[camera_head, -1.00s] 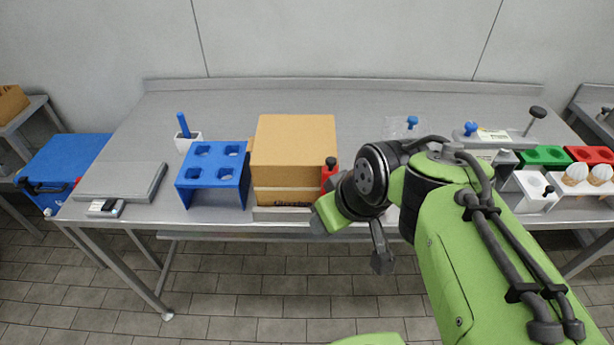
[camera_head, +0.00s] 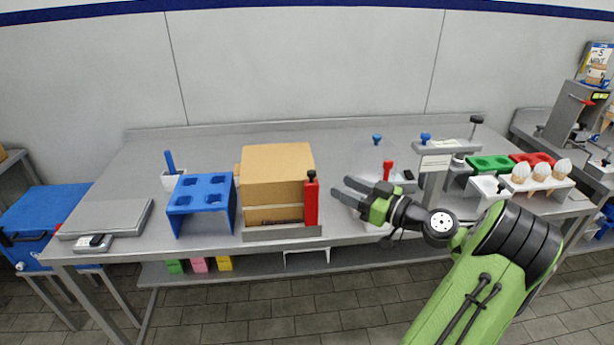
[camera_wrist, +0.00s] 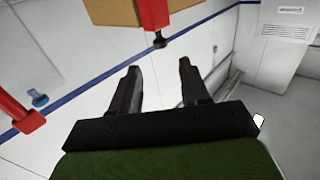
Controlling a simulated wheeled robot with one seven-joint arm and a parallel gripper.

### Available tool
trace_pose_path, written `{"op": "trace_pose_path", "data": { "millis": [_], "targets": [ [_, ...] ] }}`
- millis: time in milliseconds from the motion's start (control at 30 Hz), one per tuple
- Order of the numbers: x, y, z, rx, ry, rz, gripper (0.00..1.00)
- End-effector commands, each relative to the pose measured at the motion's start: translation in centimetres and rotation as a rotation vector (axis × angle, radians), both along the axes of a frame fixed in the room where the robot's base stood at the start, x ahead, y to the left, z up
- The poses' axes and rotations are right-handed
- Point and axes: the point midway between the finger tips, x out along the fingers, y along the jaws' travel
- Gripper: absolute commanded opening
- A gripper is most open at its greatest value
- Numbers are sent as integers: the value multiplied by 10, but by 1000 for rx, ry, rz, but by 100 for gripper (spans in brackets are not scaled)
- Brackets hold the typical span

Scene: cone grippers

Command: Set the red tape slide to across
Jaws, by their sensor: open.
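The red tape slide (camera_head: 311,202) is an upright red block with a black knob on top, at the right front corner of the cardboard box (camera_head: 277,178). In the wrist view the red slide (camera_wrist: 153,13) shows at the top with its black knob, beside a brown part of the box (camera_wrist: 110,10). My gripper (camera_head: 342,187) is open and empty, just right of the slide, with its fingers pointing left towards it. The fingers (camera_wrist: 158,68) are apart and do not touch the knob in the wrist view.
The box stands in a grey holder (camera_head: 283,232). A blue rack (camera_head: 203,198) with holes stands left of it. A red-handled thing (camera_head: 387,170) stands behind my gripper. A grey stand (camera_head: 432,180) and ice cream cones (camera_head: 541,172) are to the right. The back of the table is mostly clear.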

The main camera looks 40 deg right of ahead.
Motion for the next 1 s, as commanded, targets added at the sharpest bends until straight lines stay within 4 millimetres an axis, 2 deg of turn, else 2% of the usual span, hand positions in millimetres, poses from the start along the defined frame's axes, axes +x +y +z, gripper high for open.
{"op": "trace_pose_path", "data": {
  "millis": [33,200,400,533,767,1000],
  "targets": [
    [14,4,0,-1,0,6,46],
    [56,12,1,-1,0,5,46],
    [94,18,0,1,1,3,46],
    [103,20,0,1,2,1,46],
    [105,20,0,1,3,0,46],
    [104,20,0,1,3,0,11]
  ]
}}
